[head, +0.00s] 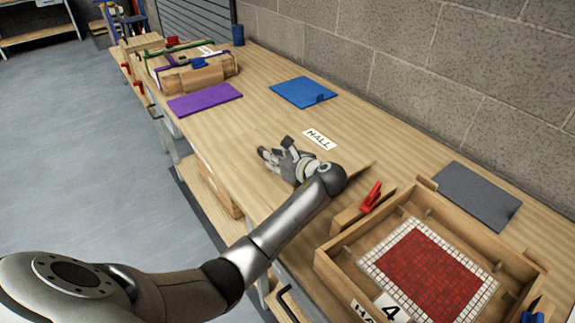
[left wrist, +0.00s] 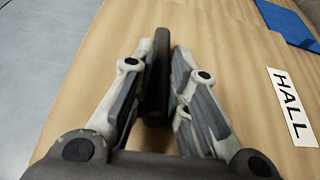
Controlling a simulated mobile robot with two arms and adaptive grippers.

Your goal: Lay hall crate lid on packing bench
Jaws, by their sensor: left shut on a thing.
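The open wooden hall crate (head: 335,262), with a partly hidden HALL tag, stands at the right of the packing bench (head: 255,115) in the head view. A red and white tile panel lies in it. My left gripper (head: 275,148) is low over the bench, left of the HALL card (head: 319,139). In the left wrist view its fingers (left wrist: 160,75) close around a dark, narrow piece. A thin wooden edge (head: 362,172), seemingly the lid, shows beyond my wrist; most of it is hidden or blends with the bench. My right gripper is out of view.
A purple plate (head: 205,99), a blue plate (head: 303,92) and a grey plate (head: 477,196) lie on the bench. A strapped wooden crate (head: 197,76) stands at the far left. A red clamp (head: 371,197) is at the hall crate. A block wall runs behind.

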